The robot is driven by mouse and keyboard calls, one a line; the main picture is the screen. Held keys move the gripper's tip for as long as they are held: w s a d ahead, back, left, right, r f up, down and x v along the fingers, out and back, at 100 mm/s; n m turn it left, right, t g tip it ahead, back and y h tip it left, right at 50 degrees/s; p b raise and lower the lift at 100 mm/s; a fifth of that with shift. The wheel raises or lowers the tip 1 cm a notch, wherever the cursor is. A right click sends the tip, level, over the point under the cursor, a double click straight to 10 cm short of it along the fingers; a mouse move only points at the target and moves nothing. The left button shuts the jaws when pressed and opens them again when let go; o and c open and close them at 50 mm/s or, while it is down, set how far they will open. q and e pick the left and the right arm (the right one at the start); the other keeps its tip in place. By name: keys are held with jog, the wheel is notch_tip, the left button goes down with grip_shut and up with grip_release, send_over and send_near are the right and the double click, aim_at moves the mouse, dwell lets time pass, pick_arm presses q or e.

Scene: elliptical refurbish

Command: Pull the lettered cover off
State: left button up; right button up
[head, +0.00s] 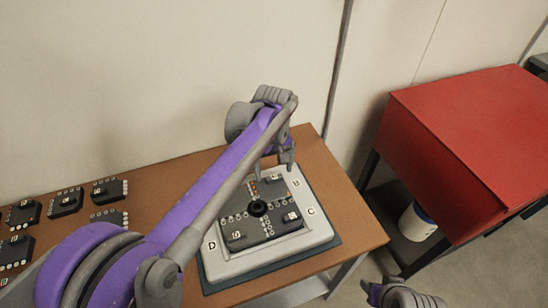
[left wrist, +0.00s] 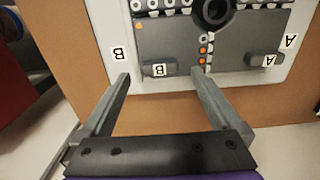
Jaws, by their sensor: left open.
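A light grey base (head: 318,232) with letters along its rim carries dark lettered covers around a black round knob (head: 258,208). The B cover (head: 275,184) sits at the far right of the base. In the left wrist view its raised handle, marked B (left wrist: 160,70), lies just beyond and between my fingertips. The A cover's handle (left wrist: 264,61) is to the right there. The C cover (head: 288,219) and D cover (head: 240,235) sit nearer the front. My left gripper (head: 274,172) is open and empty, its fingertips at the B edge. My right gripper (head: 402,295) shows partly at the bottom right.
The base stands on a dark mat (head: 330,250) on a brown table (head: 348,228). Several dark modules (head: 66,201) lie at the table's left. A wall is behind. A red cabinet (head: 460,140) stands to the right, with a white container (head: 416,222) beneath it.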

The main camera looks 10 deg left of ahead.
pick_arm(q)
jog(key=shift+f, duration=1.05)
grip_shut()
dwell(0.5)
